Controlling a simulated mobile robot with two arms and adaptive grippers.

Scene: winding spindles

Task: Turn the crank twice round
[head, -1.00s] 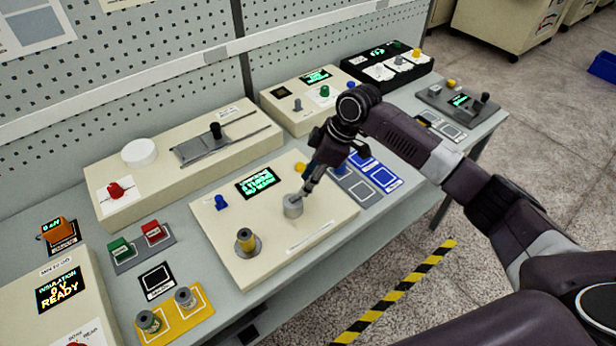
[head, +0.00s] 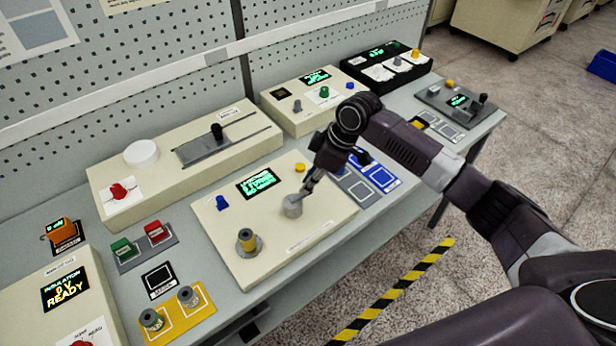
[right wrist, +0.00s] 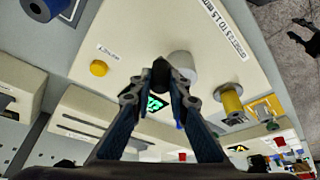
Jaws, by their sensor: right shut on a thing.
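The crank's grey round hub (head: 292,207) stands on the cream winding box (head: 325,219), near the middle of its top. It also shows in the right wrist view (right wrist: 182,65). My right gripper (head: 304,191) is at the hub's upper right, angled down, its fingers closed together on the crank's handle. In the right wrist view the fingertips (right wrist: 160,72) meet beside the hub and hide most of the handle. A green-lit display (head: 259,183) is behind the crank; its text is too small to read surely. My left gripper is not in view.
On the same box are a yellow-wound spindle (head: 246,240), a blue knob (head: 221,202) and a yellow button (head: 300,167). A yellow tray (head: 176,321) with two spools sits front left. A blue-framed pad (head: 376,180) lies under my right forearm.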

